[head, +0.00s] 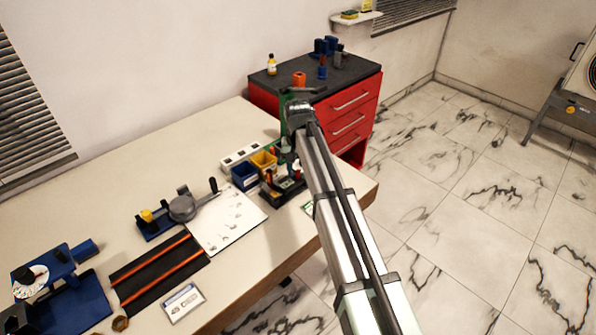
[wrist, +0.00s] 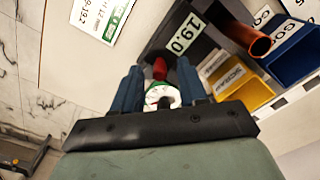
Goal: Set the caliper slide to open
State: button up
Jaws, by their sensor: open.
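The caliper rig is a dark block (head: 283,190) near the right end of the bench, below my gripper (head: 290,165). In the wrist view its dark base (wrist: 160,43) carries a "19.0" label. A red part (wrist: 159,68) shows between my two blue fingers, with a white and green round part (wrist: 162,95) nearer the camera. My gripper (wrist: 160,66) is open, its fingers on either side of the red part. I cannot tell whether they touch it. The slide itself is not clearly made out; my gripper and arm hide part of the rig.
A blue bin (head: 245,176) and a yellow bin (head: 264,161) stand right behind the rig; an orange-brown tube (wrist: 258,42) lies at the bins. A printed card (wrist: 100,18) lies beside the rig near the bench edge. A red drawer cabinet (head: 345,115) stands beyond.

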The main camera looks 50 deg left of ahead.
jog(key=shift+f, duration=0.7)
grip_shut()
dwell(0.3)
